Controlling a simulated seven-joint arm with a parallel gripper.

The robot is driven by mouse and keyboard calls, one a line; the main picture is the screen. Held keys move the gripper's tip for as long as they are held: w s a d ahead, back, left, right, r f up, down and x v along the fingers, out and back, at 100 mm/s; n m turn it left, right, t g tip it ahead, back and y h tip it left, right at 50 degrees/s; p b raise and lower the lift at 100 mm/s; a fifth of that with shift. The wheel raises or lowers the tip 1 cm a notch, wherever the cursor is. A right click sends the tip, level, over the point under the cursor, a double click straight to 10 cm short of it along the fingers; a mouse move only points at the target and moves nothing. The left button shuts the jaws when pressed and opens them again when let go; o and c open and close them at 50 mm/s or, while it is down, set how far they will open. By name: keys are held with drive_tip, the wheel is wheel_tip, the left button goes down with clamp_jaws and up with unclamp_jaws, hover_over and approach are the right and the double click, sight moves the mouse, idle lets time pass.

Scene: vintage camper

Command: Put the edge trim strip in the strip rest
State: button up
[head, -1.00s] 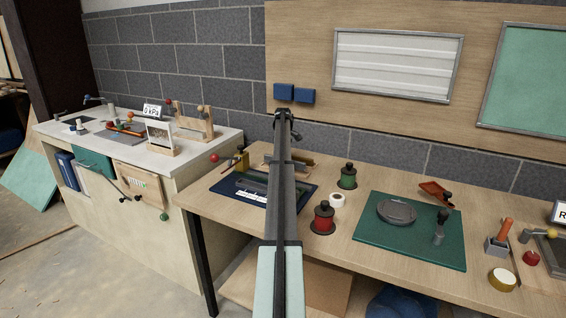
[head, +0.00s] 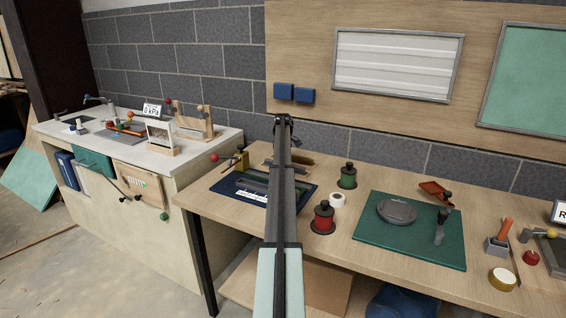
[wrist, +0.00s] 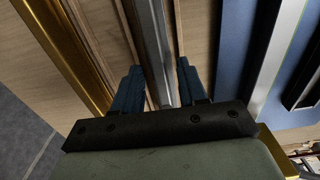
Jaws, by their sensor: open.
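In the wrist view my gripper (wrist: 158,68) is open, its two blue-grey fingers on either side of a long grey strip (wrist: 150,30), which looks like the edge trim strip. I see a gap between the strip and each finger. The strip runs lengthwise between pale wooden parts with narrow grooves (wrist: 107,30), which look like the strip rest; how deep the strip sits is unclear.
A gold-coloured bar (wrist: 68,50) lies left of the fingers in the wrist view. A blue mat (wrist: 228,50) with silver and black strips lies to the right.

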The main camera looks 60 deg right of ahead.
drive_tip(key=shift+r, duration=0.1)
wheel_tip(320, 180, up, 12)
idle(0.6)
drive_tip(key=shift+a, duration=0.1)
idle(0.4)
